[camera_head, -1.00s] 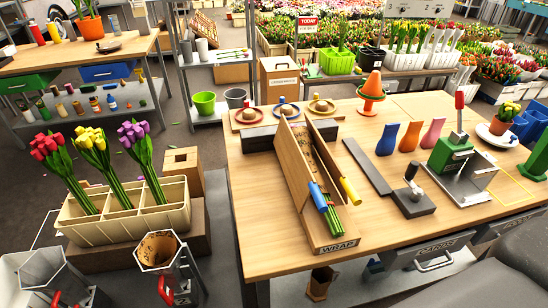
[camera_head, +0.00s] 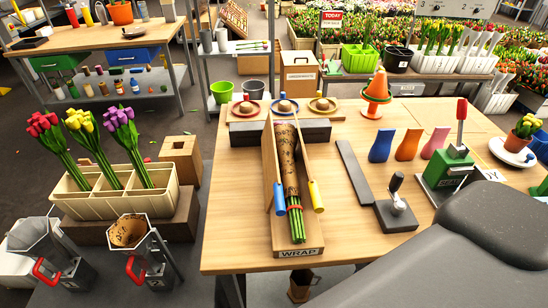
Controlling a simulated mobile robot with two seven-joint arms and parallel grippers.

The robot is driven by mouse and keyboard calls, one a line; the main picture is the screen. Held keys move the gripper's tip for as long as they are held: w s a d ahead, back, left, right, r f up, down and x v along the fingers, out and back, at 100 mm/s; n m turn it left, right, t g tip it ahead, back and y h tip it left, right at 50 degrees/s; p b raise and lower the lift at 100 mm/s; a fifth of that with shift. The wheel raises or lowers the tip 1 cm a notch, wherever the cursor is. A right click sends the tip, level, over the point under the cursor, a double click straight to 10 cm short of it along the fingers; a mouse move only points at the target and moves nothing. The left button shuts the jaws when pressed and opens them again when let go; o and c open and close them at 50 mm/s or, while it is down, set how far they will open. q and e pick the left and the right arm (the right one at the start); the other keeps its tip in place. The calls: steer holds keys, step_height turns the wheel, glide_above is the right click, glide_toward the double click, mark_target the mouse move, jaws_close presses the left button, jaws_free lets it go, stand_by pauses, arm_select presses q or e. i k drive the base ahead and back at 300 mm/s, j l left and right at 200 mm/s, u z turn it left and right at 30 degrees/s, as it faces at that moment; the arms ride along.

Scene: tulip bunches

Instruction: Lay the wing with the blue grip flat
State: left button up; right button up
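The wrap station (camera_head: 297,252), marked WRAP, stands on the wooden table. Its wing with the blue grip (camera_head: 268,165) is on the left and stands up nearly edge-on to me. The blue grip (camera_head: 279,198) is at its near end. The other wing (camera_head: 304,150), with a yellow grip (camera_head: 315,196), also stands up on the right. Between them lies a bunch in patterned brown paper (camera_head: 288,165), with green stems (camera_head: 297,225) sticking out toward me and a reddish band around them. Neither of my grippers is in view, and nothing touches the blue grip.
A dark grey bar (camera_head: 354,170) and a small lever press (camera_head: 396,205) stand right of the station. A green press (camera_head: 447,165) is farther right. My dark arm link covers the table's right front. A cream tulip box (camera_head: 115,205) is at left. Bare tabletop (camera_head: 232,200) lies left of the station.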

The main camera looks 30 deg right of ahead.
mark_target(270, 166)
steer(key=k+l, duration=0.1)
steer(key=l, duration=0.3)
steer(key=k+l+u, duration=0.1)
steer(key=l, duration=0.3)
steer(key=k+l, duration=0.15)
steer(key=l, duration=0.2)
steer(key=k+l+u, duration=0.1)
steer(key=l, duration=0.3)
steer(key=k+l, duration=0.2)
steer(key=l, duration=0.15)
steer(key=u, duration=0.2)
steer(key=i+l, duration=0.05)
